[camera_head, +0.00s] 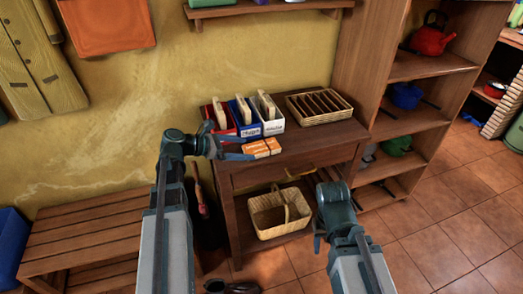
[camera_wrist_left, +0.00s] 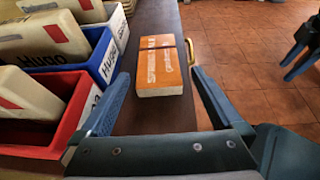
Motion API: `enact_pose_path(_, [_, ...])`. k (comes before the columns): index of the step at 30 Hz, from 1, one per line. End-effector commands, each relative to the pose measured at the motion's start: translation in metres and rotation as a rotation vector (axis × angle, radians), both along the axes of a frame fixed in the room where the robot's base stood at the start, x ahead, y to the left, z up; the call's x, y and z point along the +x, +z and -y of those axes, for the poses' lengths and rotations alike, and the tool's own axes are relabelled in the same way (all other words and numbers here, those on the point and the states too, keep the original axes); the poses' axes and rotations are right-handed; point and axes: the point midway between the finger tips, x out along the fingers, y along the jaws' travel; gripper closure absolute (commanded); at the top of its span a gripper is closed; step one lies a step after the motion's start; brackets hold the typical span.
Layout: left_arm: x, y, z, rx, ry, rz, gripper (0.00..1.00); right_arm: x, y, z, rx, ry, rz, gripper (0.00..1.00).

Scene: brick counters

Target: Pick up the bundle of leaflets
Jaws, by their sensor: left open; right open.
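The bundle of leaflets is an orange block with white lettering and a dark band, lying flat on the wooden side table near its front edge in the head view (camera_head: 261,148). In the left wrist view the bundle (camera_wrist_left: 160,65) lies ahead of my left gripper (camera_wrist_left: 158,88), roughly in line with the gap between the fingers. My left gripper (camera_head: 246,146) is open and empty, just left of the bundle in the head view. My right gripper (camera_head: 318,240) is low in front of the table, away from the bundle, with its fingers hard to make out.
Red, blue and white boxes (camera_head: 273,126) holding cream packets stand behind the bundle; the red box (camera_wrist_left: 62,135) is close to my left finger. A wicker divided tray (camera_head: 338,112) is to the right. A basket (camera_head: 264,228) sits on the lower shelf. A wooden bench (camera_head: 85,235) stands left.

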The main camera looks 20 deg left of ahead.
Motion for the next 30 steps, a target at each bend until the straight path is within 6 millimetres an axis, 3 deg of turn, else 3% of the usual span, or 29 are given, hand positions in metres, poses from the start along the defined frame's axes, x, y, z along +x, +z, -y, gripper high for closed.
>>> enact_pose_path(7, [0.022, -0.015, 0.025, 0.001, -0.003, -0.001, 0.0, 0.0, -0.015, 0.0, 0.0, 0.0, 0.0, 0.5])
enact_pose_path(14, [0.024, -0.014, 0.027, 0.0, 0.0, 0.0, 0.0, 0.0, -0.014, 0.0, 0.0, 0.0, 0.0, 0.5])
enact_pose_path(17, [0.024, -0.014, 0.027, 0.0, 0.0, 0.0, 0.14, 0.0, -0.014, 0.0, 0.0, 0.0, 0.0, 0.5])
enact_pose_path(27, [0.024, -0.014, 0.027, 0.0, 0.0, 0.0, 0.76, 0.0, -0.014, 0.0, 0.0, 0.0, 0.0, 0.5])
enact_pose_path(30, [0.024, -0.014, 0.027, 0.0, 0.0, 0.0, 0.77, 0.0, -0.014, 0.0, 0.0, 0.0, 0.0, 0.5])
